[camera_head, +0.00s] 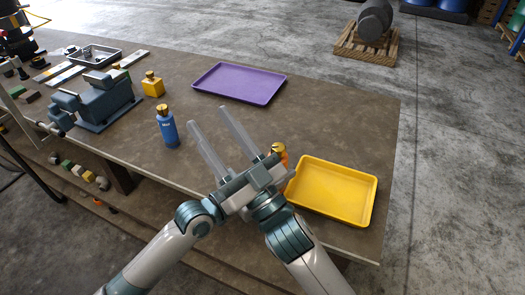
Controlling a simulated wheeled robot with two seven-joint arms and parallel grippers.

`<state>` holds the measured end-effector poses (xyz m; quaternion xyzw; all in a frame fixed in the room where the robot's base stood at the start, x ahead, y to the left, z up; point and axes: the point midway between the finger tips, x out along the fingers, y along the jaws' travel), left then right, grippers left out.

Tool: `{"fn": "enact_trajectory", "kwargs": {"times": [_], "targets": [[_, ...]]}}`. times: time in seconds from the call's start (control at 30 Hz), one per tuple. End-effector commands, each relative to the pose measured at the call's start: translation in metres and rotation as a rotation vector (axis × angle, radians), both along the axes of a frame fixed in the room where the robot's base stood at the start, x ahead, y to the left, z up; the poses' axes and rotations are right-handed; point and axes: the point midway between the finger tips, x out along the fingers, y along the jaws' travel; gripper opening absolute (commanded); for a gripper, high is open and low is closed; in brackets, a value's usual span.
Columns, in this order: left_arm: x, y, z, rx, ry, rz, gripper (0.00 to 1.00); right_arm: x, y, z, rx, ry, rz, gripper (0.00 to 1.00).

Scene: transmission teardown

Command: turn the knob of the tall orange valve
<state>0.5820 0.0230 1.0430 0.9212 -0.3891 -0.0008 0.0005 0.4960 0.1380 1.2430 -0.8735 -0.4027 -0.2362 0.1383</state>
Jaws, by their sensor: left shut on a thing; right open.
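The tall orange valve (283,157) stands at the left edge of the yellow tray, with a yellowish top (278,147). Its lower part is hidden behind my wrists. My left gripper (285,174) reaches in from the left and is shut at the valve. Its fingers are mostly covered, so the exact spot of contact cannot be seen. My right gripper (206,116) is open and empty. Its two long pale fingers point up and left over the table, between the blue bottle and the valve. My two wrists cross close together.
A yellow tray (343,213) lies right of the valve and a purple tray (238,101) behind. A blue bottle (168,130) stands left of my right gripper. A yellow bottle (153,86) and a blue-grey vise (103,103) stand further left. The table middle (320,120) is bare.

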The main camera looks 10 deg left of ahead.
Motion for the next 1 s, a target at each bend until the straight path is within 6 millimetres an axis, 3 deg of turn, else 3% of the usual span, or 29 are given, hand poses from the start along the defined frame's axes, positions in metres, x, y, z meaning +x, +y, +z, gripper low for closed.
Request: {"fn": "enact_trajectory", "kwargs": {"times": [0.2,0.5,0.77,1.0], "targets": [[0.000,0.000,0.003,-0.004,-0.005,0.000,0.00,-0.020,0.028,0.029,0.078,-0.119,0.273,0.45],[0.000,0.000,0.003,-0.004,-0.005,0.000,0.00,-0.048,0.038,0.048,0.130,-0.226,0.652,0.45],[0.000,0.000,0.003,-0.004,-0.005,0.000,0.00,-0.059,0.021,0.053,0.125,-0.272,0.972,0.45],[0.000,0.000,0.003,-0.004,-0.005,0.000,0.00,-0.055,-0.013,0.060,0.086,-0.285,1.241,0.45]]}}
